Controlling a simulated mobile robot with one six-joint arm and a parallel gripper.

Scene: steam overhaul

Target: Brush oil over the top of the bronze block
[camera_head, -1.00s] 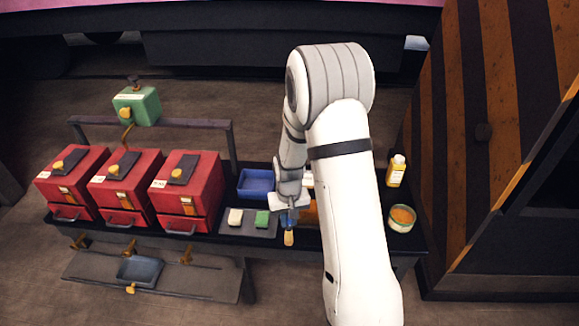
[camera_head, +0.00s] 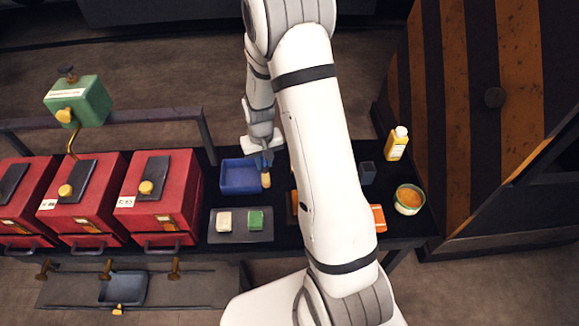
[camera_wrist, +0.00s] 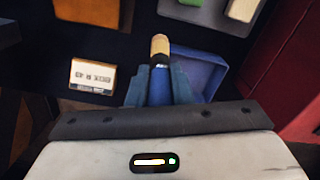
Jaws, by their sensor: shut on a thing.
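My gripper (camera_head: 265,160) is shut on a brush with a blue handle (camera_wrist: 160,88) and a tan tip (camera_head: 266,180). The tip also shows in the wrist view (camera_wrist: 160,46). The brush points down beside or over the right wall of the blue tray (camera_head: 226,186); its height above the table is unclear. A brown-orange block (camera_wrist: 95,11), likely the bronze block, lies apart from the brush. In the head view only a sliver of it (camera_head: 292,206) shows, the rest hidden by my arm.
A grey mat (camera_head: 240,237) holds a cream block (camera_head: 224,221) and a green block (camera_head: 256,219). Red boxes (camera_head: 165,200) stand left. A yellow bottle (camera_head: 397,146), a round tin (camera_head: 409,203) and a dark block (camera_head: 367,174) stand right.

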